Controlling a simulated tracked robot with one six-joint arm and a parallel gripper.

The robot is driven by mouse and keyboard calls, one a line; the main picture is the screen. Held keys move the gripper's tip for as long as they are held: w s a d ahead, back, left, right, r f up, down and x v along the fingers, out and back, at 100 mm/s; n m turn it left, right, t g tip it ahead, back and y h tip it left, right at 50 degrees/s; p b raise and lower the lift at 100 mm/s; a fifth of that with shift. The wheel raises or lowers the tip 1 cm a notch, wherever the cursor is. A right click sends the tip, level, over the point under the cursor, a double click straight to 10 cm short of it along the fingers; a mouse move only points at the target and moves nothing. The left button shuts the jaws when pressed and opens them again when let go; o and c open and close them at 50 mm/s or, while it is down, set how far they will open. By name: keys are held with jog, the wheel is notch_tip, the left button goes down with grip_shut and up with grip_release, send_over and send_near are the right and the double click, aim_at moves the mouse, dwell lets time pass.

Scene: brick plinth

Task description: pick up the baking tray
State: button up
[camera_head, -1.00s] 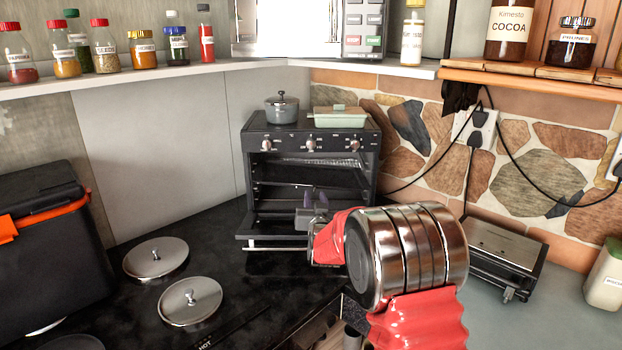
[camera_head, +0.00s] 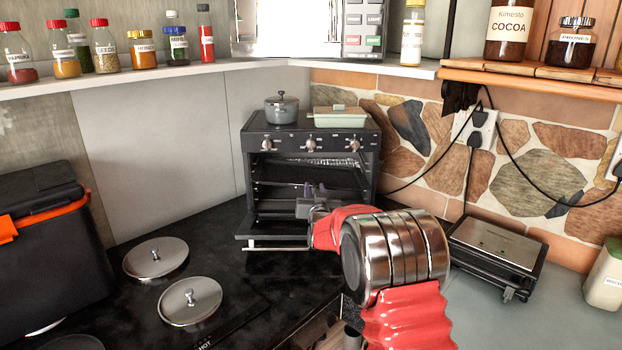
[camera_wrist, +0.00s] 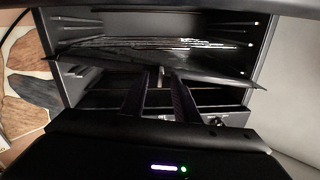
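A dark, thin sheet that appears to be the baking tray (camera_wrist: 95,54) lies inside the open toaster oven (camera_head: 283,143). In the wrist view its front edge slants down to the right. My gripper (camera_wrist: 163,76) points into the oven, its two fingers apart with a narrow gap between them. The fingertips overlap the tray's front edge in the wrist view; whether they touch it is unclear. In the head view the gripper (camera_head: 314,188) is at the oven mouth, above the lowered door (camera_head: 262,240). My arm hides the oven's lower right.
A grey pot (camera_head: 282,109) and a pale green dish (camera_head: 340,117) stand on the oven. Two metal lids (camera_head: 156,257) lie on the black counter, left of the oven. A grill (camera_head: 497,247) stands to the right, and a black box (camera_head: 45,255) far left.

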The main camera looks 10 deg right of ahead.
jog(key=shift+c, duration=0.3)
grip_shut()
dwell(0.4)
jog(key=shift+r, duration=0.1)
